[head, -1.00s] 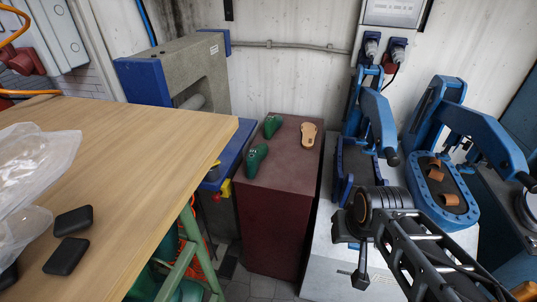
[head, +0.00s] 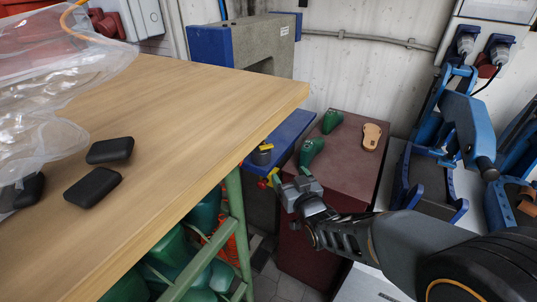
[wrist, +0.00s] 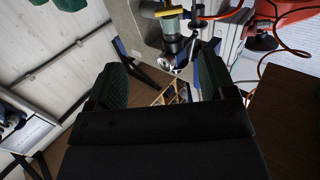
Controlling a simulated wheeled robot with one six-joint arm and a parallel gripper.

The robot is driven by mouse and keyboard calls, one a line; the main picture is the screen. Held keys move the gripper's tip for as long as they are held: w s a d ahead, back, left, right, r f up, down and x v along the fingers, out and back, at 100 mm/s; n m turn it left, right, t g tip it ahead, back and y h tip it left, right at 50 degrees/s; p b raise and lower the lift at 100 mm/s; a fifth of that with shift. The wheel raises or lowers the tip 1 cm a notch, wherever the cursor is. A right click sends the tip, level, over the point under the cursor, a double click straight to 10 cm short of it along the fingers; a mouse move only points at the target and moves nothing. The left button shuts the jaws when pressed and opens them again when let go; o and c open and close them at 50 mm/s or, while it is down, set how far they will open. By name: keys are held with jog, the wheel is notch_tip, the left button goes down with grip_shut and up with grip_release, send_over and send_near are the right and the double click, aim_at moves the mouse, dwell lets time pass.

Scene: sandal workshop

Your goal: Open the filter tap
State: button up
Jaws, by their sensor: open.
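A small filter unit with a yellow lever-like part (wrist: 168,12) shows at the top of the wrist view. Below the lever are a grey-green cylinder (wrist: 172,27) and a shiny metal end. In the head view, yellow and dark fittings (head: 263,153) sit on the blue machine beside the table; I cannot tell for sure that they are the same unit. My gripper (wrist: 160,70) is open and empty, its dark green padded fingers apart. The unit appears beyond the fingertips, between them in the picture. In the head view my gripper (head: 292,190) is just below and right of the fittings.
The wooden table (head: 190,95) with black pads and clear plastic bags fills the left. Orange cables (wrist: 285,45) hang near the unit.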

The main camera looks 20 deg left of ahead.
aim_at(267, 148)
jog(key=s+a+p+x, duration=0.1)
jog(key=p+x, duration=0.1)
jog(key=x, duration=1.2)
jog(key=shift+r+y, duration=0.3)
jog(key=shift+y, duration=0.1)
jog(key=shift+c, duration=0.4)
jog(key=c, duration=0.9)
jog(key=shift+o, duration=0.2)
jog(key=shift+f+n+b, duration=0.2)
jog(key=shift+n+b, duration=0.2)
jog(key=shift+b, duration=0.2)
jog(key=shift+r+n+b, duration=0.15)
jog(key=shift+n+b, duration=8.55)
jog(key=shift+b, duration=2.95)
jog(key=shift+r, duration=0.1)
